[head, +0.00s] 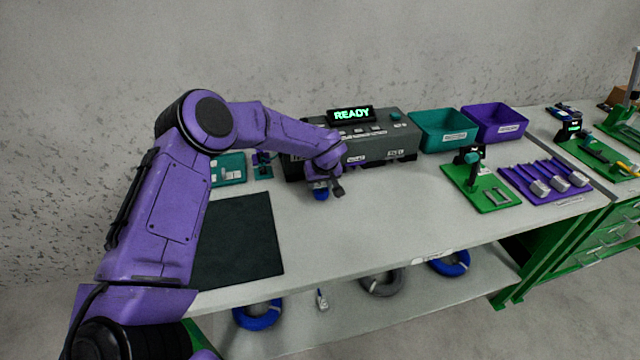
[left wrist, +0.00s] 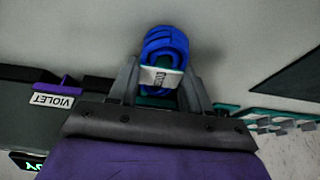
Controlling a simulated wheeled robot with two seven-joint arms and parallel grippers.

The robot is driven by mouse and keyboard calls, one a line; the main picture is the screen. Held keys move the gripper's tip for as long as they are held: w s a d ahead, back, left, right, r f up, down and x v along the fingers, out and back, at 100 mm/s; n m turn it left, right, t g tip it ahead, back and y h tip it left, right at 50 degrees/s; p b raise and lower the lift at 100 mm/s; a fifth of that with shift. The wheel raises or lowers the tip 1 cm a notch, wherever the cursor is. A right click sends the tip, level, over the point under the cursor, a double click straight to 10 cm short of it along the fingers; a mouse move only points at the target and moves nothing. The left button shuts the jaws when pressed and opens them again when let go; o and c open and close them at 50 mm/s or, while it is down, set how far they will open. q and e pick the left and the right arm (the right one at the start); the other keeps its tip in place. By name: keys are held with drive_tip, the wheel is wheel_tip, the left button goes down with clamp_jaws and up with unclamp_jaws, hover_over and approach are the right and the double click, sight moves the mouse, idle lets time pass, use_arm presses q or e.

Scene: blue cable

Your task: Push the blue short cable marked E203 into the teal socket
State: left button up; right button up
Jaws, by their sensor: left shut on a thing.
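The blue short cable (left wrist: 165,45) is a small coil with a white tag (left wrist: 161,77); the print on the tag is too small to read surely. My left gripper (left wrist: 160,85) is shut on it, one finger on each side. In the head view the gripper (head: 328,188) is low at the front of the grey test box (head: 375,143), with a bit of the blue cable (head: 320,188) showing beside it. A teal edge shows between the fingers in the left wrist view; I cannot tell whether it is socket or plug. The teal socket is otherwise hidden behind my arm.
The box's display (head: 351,114) reads READY. A violet label (left wrist: 52,100) shows beside the gripper. Teal (head: 445,130) and purple (head: 495,122) bins stand right of the box. A dark mat (head: 238,240) lies front left. The table's front middle is clear.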

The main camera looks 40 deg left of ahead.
use_arm(q)
drive_tip(key=shift+w+a, duration=0.45)
drive_tip(key=shift+a, duration=0.1)
drive_tip(key=o, duration=1.1)
drive_tip(key=shift+a, duration=0.1)
drive_tip(key=shift+o, duration=0.2)
wheel_tip(320, 180, up, 8)
drive_tip(key=p, duration=0.8)
drive_tip(key=shift+r, duration=0.1)
